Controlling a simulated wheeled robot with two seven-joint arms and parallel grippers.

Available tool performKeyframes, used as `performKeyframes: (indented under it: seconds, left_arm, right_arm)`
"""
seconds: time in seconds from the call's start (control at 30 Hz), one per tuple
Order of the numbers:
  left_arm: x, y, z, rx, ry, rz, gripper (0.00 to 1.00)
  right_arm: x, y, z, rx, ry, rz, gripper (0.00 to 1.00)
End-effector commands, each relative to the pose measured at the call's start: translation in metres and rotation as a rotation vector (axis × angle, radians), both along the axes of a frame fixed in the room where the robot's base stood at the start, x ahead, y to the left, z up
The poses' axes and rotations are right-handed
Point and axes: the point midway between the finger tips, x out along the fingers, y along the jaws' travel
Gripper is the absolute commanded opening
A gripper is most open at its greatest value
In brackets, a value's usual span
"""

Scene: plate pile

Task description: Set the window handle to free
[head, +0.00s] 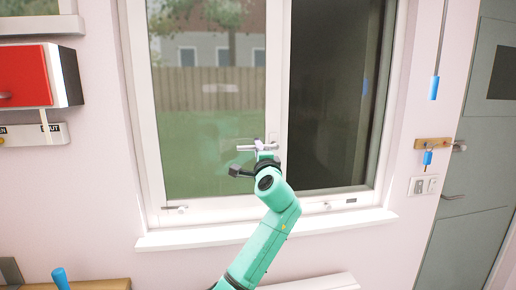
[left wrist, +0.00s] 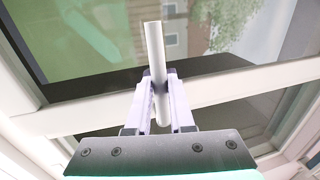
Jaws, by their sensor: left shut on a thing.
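The window handle (head: 244,147) is a pale grey bar on the window's middle upright, lying about level in the head view. My left gripper (head: 262,148) reaches up to it from below. In the left wrist view the handle (left wrist: 153,38) is a round white bar, and the fingers of my left gripper (left wrist: 160,92) are shut on it from both sides. The bar sticks out beyond the fingers at both ends. The handle's mount is partly hidden by the gripper. My right gripper is not in view.
The white window frame (head: 137,120) has small latches at the lower left (head: 175,209) and lower right (head: 327,207). A sill (head: 180,238) juts out below. A red-fronted box (head: 22,77) is on the left wall. A blue pull (head: 433,88) hangs right, near a grey door (head: 484,130).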

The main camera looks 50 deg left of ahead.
Motion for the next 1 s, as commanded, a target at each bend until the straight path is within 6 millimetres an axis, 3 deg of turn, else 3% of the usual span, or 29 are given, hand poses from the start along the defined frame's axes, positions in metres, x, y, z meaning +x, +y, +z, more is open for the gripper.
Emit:
performKeyframes:
  seconds: [0.2, 0.23, 0.3, 0.73, 1.0]
  left_arm:
    - [0.000, 0.000, 0.001, 0.004, -0.001, -0.001, 0.00]
    - [0.000, 0.000, 0.001, 0.004, -0.001, -0.001, 0.24]
    - [0.000, 0.000, 0.001, 0.003, -0.001, -0.001, 0.51]
    - [-0.005, -0.008, -0.004, 0.001, -0.002, -0.001, 0.51]
    - [-0.040, -0.059, -0.020, 0.000, -0.005, -0.005, 0.51]
  right_arm:
    - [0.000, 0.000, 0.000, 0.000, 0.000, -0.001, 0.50]
    - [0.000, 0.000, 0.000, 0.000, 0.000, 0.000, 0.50]
    - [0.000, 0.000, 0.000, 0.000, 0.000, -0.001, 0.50]
    - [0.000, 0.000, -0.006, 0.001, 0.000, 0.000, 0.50]
    - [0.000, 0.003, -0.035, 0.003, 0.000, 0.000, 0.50]
